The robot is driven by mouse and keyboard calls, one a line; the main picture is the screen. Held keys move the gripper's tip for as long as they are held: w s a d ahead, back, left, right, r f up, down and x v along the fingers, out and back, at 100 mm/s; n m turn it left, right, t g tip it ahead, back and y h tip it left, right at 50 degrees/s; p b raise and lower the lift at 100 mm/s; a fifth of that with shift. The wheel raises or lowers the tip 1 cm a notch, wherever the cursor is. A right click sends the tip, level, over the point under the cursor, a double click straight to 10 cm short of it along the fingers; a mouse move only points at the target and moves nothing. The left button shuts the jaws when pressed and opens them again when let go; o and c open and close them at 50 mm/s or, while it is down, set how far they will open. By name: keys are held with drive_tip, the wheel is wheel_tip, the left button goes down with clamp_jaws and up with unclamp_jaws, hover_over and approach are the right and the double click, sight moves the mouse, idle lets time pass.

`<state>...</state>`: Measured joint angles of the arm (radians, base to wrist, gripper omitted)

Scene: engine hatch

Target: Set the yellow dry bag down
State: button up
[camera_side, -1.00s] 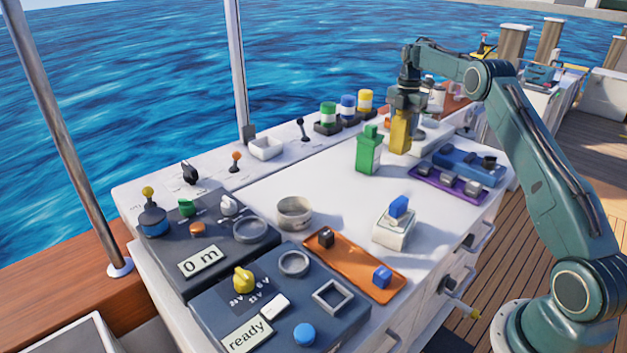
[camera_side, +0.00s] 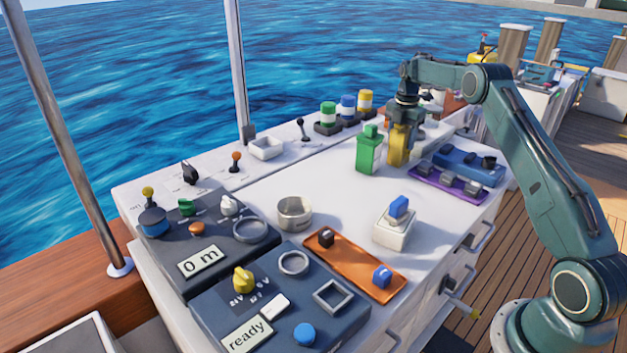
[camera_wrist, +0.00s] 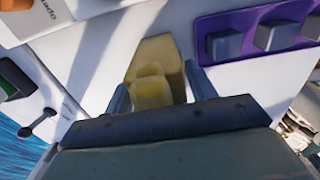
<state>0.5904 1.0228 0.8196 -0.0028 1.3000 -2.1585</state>
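The yellow dry bag (camera_side: 398,149) stands upright on the white counter top, just right of a green bag-shaped item (camera_side: 368,153) in the side view. Its base looks at or very near the surface. My gripper (camera_side: 403,130) points straight down over the bag, with its fingers on either side of the upper part. In the wrist view, the bag (camera_wrist: 157,62) lies between the two fingertips (camera_wrist: 157,90), which appear close against its sides. Any small gap there is hard to judge.
A purple tray (camera_side: 432,181) with grey blocks and a blue tray (camera_side: 482,171) stand right of the bag. Several coloured canisters (camera_side: 347,107) line the back. The counter's middle is clear, with a white block with a blue top (camera_side: 394,228) toward the front.

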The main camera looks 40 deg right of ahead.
drive_tip(key=shift+o, duration=1.3)
wheel_tip(320, 180, up, 11)
drive_tip(key=shift+r, duration=0.65)
